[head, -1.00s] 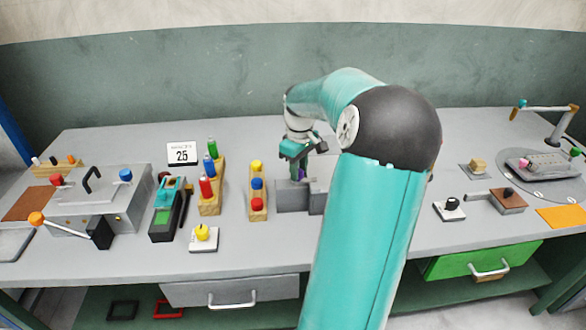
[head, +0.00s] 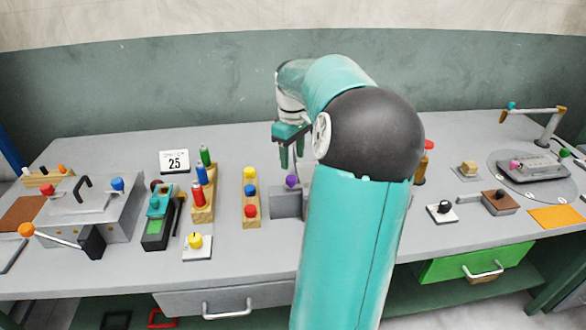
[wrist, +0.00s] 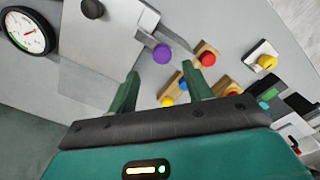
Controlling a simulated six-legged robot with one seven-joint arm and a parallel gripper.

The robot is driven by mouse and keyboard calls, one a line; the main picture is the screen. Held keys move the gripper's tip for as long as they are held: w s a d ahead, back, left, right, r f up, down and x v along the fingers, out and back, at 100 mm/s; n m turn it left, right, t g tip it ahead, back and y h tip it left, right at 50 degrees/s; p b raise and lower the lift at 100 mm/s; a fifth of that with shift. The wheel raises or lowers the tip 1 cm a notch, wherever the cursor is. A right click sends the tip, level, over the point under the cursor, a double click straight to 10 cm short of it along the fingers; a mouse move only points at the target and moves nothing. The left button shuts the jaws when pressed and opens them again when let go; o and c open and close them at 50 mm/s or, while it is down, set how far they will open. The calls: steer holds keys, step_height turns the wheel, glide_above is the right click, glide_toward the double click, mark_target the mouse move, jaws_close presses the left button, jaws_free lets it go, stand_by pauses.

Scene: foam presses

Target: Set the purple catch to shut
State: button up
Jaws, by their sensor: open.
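The purple catch (head: 291,181) is a round purple knob on a grey box (head: 285,204), just left of my arm. In the wrist view the purple knob (wrist: 162,53) sits at the end of a pale metal piece (wrist: 147,20) by the edge of the grey box. My gripper (head: 291,161) points down just above and behind the knob, with its fingers apart. In the wrist view my gripper (wrist: 160,71) has the knob ahead of and between its fingertips, not touching. My arm hides the right part of the box.
A wooden block with yellow, blue and red knobs (head: 250,190) stands close left of the box. A taller rack (head: 203,200) is further left. A dial gauge (wrist: 27,30) and a black knob (wrist: 92,8) show in the wrist view. Bare bench lies in front.

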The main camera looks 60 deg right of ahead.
mark_target(292, 177)
step_height(292, 177, up, 7)
stand_by(0.8)
steer(key=w+a+r+t+h, duration=0.1)
steer(key=w+a, duration=0.2)
steer(key=a, duration=1)
steer(key=w+a+h, duration=0.1)
steer(key=w+a, duration=0.1)
steer(key=a, duration=1)
steer(key=s+a+f+t, duration=0.1)
steer(key=s+a, duration=0.2)
steer(key=a, duration=0.3)
steer(key=s+a+f+t+y, duration=0.1)
steer(key=s+a+f+t, duration=0.1)
steer(key=a, duration=0.4)
steer(key=s+a+f+t+y, duration=0.1)
steer(key=s+a+f, duration=0.1)
steer(key=s+a, duration=0.2)
steer(key=shift+s+a+f+n+t, duration=0.15)
steer(key=shift+s+a+n+t, duration=0.2)
steer(key=shift+a, duration=0.9)
steer(key=c, duration=0.3)
steer(key=shift+d, duration=0.2)
